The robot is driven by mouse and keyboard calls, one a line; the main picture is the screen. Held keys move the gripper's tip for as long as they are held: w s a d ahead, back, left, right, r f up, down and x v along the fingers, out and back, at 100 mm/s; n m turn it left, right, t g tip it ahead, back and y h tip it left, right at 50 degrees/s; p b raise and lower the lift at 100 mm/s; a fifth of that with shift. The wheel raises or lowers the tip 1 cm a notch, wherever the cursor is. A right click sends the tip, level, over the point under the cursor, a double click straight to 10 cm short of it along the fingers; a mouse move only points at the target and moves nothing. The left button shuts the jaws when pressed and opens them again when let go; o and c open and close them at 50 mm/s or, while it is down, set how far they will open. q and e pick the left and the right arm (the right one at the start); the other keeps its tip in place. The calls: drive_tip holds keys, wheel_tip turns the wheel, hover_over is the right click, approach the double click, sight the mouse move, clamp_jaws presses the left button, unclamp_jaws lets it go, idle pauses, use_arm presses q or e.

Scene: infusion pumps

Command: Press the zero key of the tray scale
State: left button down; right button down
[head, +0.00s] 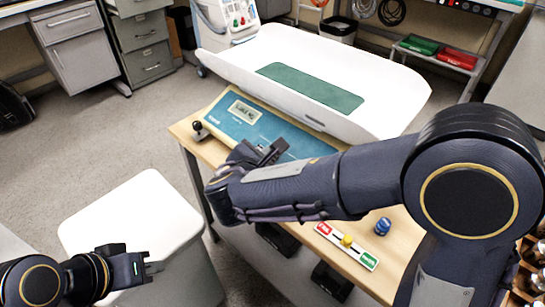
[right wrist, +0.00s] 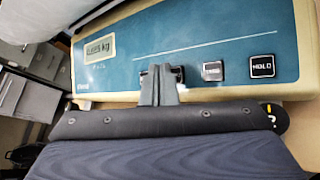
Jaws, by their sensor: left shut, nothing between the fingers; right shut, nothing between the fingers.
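The tray scale has a white curved tray (head: 400,95) with a green mat and a blue front panel (head: 225,120) that also fills the right wrist view (right wrist: 190,35). Its display (right wrist: 93,47) ends in "kg"; the digits are hard to read. My right gripper (right wrist: 161,70) is shut over the panel, left of the grey key, partly covering another dark key. Contact cannot be told. My left gripper (head: 150,268) is shut, far from the scale.
The scale stands on a wooden table (head: 355,265). A strip with red, yellow and green parts (head: 346,245) and a blue knob-like object (head: 382,226) lie near the front. A black knob (head: 199,127) is at the left edge. A white bin (head: 140,215) stands left of the table.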

drive_tip(key=shift+w+d+f+b, duration=0.1)
drive_tip(key=shift+d+f+b, duration=0.05)
drive_tip(key=shift+f+b, duration=0.25)
drive_tip(key=shift+w+d+f+b, duration=0.1)
drive_tip(key=shift+f+b, duration=0.2)
drive_tip(key=shift+b, duration=0.05)
idle(0.6)
idle(0.3)
drive_tip(key=shift+s+a+r+p, duration=0.1)
drive_tip(key=shift+a+r+p, duration=0.05)
drive_tip(key=shift+r+p, duration=0.2)
drive_tip(key=shift+s+a+r+p, duration=0.1)
drive_tip(key=shift+r+p, duration=0.1)
drive_tip(key=shift+r, duration=0.15)
drive_tip(key=r+p, duration=0.1)
drive_tip(key=s+a+r+p, duration=0.1)
drive_tip(key=r, duration=0.1)
drive_tip(key=r+p, duration=0.1)
drive_tip(key=shift+s+a+r+p, duration=0.2)
drive_tip(key=shift+r+p, duration=0.1)
drive_tip(key=shift+p, duration=0.1)
idle(0.7)
